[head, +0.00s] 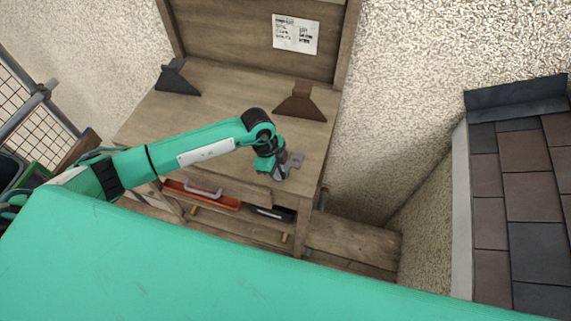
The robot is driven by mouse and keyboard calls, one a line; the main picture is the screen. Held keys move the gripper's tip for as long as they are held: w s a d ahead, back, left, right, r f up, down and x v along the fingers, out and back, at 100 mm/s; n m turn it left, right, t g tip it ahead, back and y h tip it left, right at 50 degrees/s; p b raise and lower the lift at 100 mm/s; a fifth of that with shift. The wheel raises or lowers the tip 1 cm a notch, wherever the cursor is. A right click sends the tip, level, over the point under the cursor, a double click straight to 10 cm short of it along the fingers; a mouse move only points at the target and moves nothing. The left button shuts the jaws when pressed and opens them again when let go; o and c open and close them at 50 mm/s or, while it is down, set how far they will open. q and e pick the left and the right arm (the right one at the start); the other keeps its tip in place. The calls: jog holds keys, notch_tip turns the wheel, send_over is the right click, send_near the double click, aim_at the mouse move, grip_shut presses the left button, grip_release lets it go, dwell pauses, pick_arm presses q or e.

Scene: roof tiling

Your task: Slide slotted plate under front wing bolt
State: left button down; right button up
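My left gripper (289,168) is over the right part of the wooden workbench top (225,105), near its front edge. It is small in the head view, and grey parts crowd together at its tip. I cannot tell whether its fingers are open or shut, or whether one of the grey parts is the slotted plate. I cannot make out the front wing bolt. My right gripper is not in view.
A dark angled piece (177,78) and a brown one (301,102) stand on the bench. Below is an orange tray (203,195) in the shelf. A tiled roof (525,185) is at the right. A paper sheet (296,34) hangs on the back board.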

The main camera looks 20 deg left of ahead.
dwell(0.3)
pick_arm(q)
jog(key=shift+r, duration=0.15)
jog(key=shift+r+p, duration=0.75)
jog(key=shift+p, duration=0.05)
jog(key=shift+d+p+v, duration=0.2)
jog(key=shift+p+v, duration=0.45)
jog(key=shift+v, duration=0.1)
jog(key=shift+d+p+v, duration=0.15)
jog(key=shift+p+v, duration=0.5)
jog(key=shift+v, duration=0.05)
jog(key=shift+r, duration=0.25)
